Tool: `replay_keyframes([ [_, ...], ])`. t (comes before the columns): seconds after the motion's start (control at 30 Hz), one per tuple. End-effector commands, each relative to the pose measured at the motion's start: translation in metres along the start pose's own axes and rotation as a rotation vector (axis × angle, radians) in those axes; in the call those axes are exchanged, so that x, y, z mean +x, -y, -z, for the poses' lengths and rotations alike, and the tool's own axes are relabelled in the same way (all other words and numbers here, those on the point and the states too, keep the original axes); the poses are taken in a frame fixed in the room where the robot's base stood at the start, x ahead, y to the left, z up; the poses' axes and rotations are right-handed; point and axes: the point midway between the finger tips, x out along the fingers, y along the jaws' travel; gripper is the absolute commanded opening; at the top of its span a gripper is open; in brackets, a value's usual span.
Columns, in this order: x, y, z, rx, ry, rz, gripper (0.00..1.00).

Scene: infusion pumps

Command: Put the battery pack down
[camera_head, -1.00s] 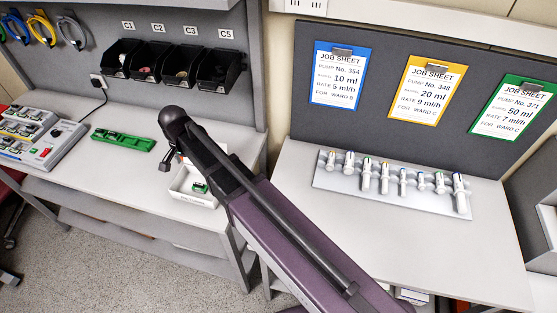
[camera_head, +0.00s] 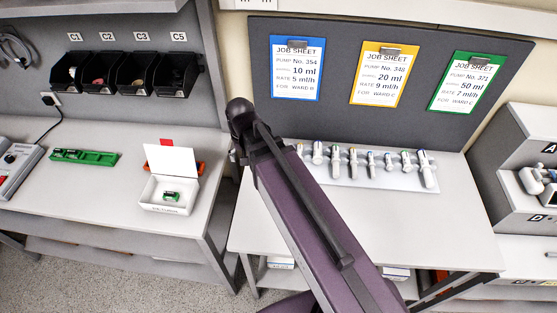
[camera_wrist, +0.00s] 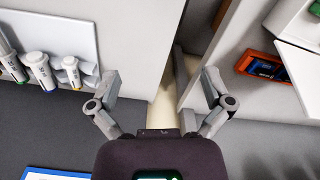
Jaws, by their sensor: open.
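My gripper (camera_wrist: 163,98) is open in the wrist view, its two fingers wide apart with nothing between them. It is above the gap between the two benches. In the head view my arm mostly hides it. I cannot tell for sure which thing is the battery pack. A small green item (camera_head: 171,196) lies inside an open white box (camera_head: 165,209) on the left bench. An orange item (camera_head: 203,169) lies behind the box, partly hidden by its raised lid; it also shows in the wrist view (camera_wrist: 262,67), right of my gripper.
A green tray (camera_head: 84,157) and a grey device (camera_head: 18,165) are on the left bench. Black bins (camera_head: 125,74) hang behind. Several syringes stand on a light rack (camera_head: 382,180) on the right bench, before a job sheet panel (camera_head: 332,75). The right bench's front is clear.

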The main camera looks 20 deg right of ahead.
Motion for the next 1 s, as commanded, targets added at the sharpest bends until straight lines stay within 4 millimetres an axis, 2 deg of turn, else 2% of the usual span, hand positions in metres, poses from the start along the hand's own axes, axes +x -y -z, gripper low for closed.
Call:
replay_keyframes([
  [0.03,0.0,-0.019,-0.007,-0.01,0.0,0.0,1.0],
  [0.2,0.0,-0.063,-0.02,-0.066,0.0,0.0,1.0],
  [0.4,0.0,-0.091,-0.029,-0.109,0.0,0.0,1.0],
  [0.53,0.0,-0.097,-0.031,-0.118,0.0,0.0,1.0],
  [1.0,0.0,-0.097,-0.03,-0.119,0.0,0.0,1.0],
])
